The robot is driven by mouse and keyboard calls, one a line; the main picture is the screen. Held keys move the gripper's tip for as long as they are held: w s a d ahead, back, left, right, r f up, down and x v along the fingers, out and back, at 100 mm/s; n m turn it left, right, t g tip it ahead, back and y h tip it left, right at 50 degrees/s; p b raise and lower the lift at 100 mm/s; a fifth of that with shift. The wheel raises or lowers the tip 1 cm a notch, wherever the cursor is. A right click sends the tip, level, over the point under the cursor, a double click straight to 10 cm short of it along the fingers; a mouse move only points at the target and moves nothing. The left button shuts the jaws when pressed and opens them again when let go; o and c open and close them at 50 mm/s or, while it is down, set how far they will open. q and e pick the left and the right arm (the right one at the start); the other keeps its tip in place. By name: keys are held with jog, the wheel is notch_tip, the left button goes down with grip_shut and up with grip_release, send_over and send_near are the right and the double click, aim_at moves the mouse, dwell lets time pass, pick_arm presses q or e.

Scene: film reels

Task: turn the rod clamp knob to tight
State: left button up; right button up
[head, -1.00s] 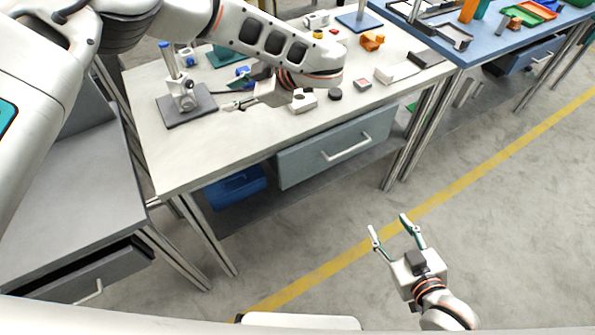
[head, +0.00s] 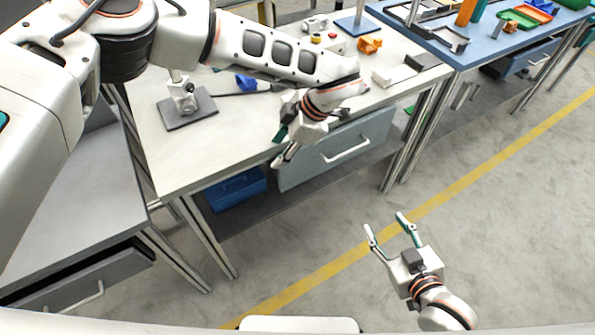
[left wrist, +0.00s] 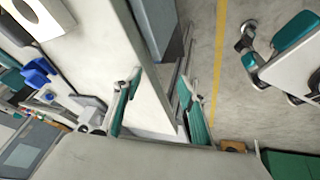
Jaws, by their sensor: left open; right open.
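The rod clamp (head: 186,99) is a pale metal block with round parts, standing low on an upright rod over a dark base plate (head: 205,113) at the left of the white table. The knob's setting is too small to read. My left gripper (head: 279,149) is open and empty at the table's front edge, to the right of and nearer than the clamp, apart from it. Its two green-padded fingers show in the left wrist view (left wrist: 158,84). A pale part there, low at left, may be the clamp stand. My right gripper (head: 386,225) is open and empty above the floor.
A blue part (head: 245,83) lies behind the clamp's right side, with a dark thin item beside it. An orange part (head: 369,45) and a pale channel piece (head: 397,74) are farther right. The table's front left is clear. A drawer (head: 335,148) hangs under the front edge.

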pick_arm(q)
jog(key=o, duration=0.5)
jog(key=shift+m+g+h, duration=0.3)
jog(key=shift+g+h, duration=0.2)
jog(key=shift+h, duration=0.2)
jog(key=s+d+f, duration=0.2)
jog(key=s, duration=0.1)
jog(key=s+d, duration=0.1)
jog(key=shift+s+f, duration=0.4)
jog(key=shift+s+d+f, duration=0.1)
jog(key=shift+d+f, duration=0.15)
jog(key=shift+d, duration=0.3)
jog(key=shift+s+d+f, duration=0.1)
jog(key=shift+d+f, duration=0.1)
jog(key=shift+d, duration=0.3)
jog(key=c, duration=0.5)
jog(key=shift+a+r, duration=0.15)
jog(key=shift+a, duration=0.05)
jog(key=shift+w, duration=0.15)
jog(key=shift+c, duration=1.3)
pick_arm(e)
jog(key=shift+d+r, duration=0.1)
